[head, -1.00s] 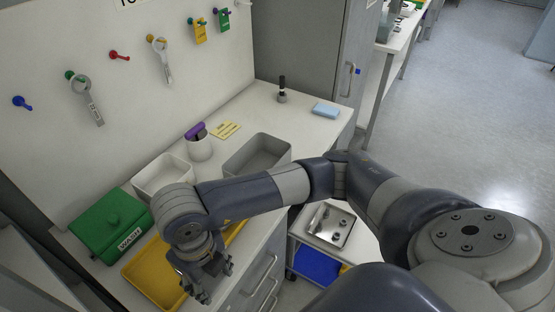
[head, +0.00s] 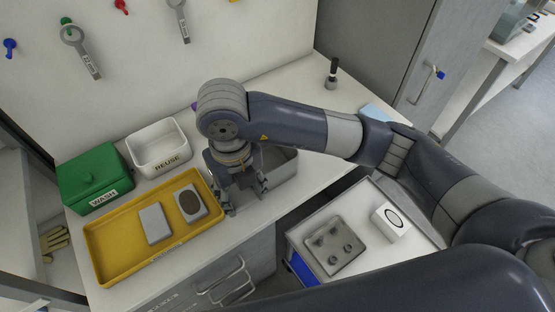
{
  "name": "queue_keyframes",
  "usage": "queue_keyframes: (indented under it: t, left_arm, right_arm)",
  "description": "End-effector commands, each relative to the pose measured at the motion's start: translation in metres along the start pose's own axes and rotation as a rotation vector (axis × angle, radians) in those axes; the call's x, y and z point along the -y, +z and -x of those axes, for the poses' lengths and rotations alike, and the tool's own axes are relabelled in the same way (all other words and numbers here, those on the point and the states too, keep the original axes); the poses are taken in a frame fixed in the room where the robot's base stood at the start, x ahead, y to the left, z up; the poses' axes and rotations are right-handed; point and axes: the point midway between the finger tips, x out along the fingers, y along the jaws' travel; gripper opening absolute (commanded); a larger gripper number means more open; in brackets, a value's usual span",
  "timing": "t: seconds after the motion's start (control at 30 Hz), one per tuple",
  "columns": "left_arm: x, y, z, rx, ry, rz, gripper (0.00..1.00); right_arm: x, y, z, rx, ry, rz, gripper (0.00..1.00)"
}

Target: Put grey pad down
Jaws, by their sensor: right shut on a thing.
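My right gripper (head: 245,204) points down at the right end of the yellow tray (head: 109,273), in front of the grey bin (head: 285,170). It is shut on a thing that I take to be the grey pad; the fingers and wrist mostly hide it. In the tray lie a plain light grey block (head: 155,223) and, to its right, a grey block with a dark oval face (head: 190,203). Both are apart from the gripper. My left gripper is not in view.
A green WASH box (head: 92,180) and a white REUSE bin (head: 162,148) stand behind the tray. The tray's left part is bare. A cart at the right carries a metal plate with knobs (head: 334,246) and a white box (head: 390,222). A dark-handled tool (head: 332,76) stands at the back.

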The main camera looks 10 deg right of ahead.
Motion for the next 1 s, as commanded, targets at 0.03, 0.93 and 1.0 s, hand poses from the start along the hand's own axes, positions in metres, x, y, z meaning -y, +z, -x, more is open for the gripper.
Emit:
queue_keyframes:
  t: [0.03,0.93,1.0]
  left_arm:
    - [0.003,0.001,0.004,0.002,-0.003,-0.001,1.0]
    - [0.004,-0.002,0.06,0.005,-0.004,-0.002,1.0]
    - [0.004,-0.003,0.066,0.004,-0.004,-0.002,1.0]
  right_arm:
    - [0.006,0.003,0.002,-0.001,-0.001,-0.005,0.35]
    - [0.137,0.074,-0.027,-0.004,0.001,-0.001,0.35]
    - [0.137,0.074,-0.037,-0.005,0.0,-0.003,0.35]
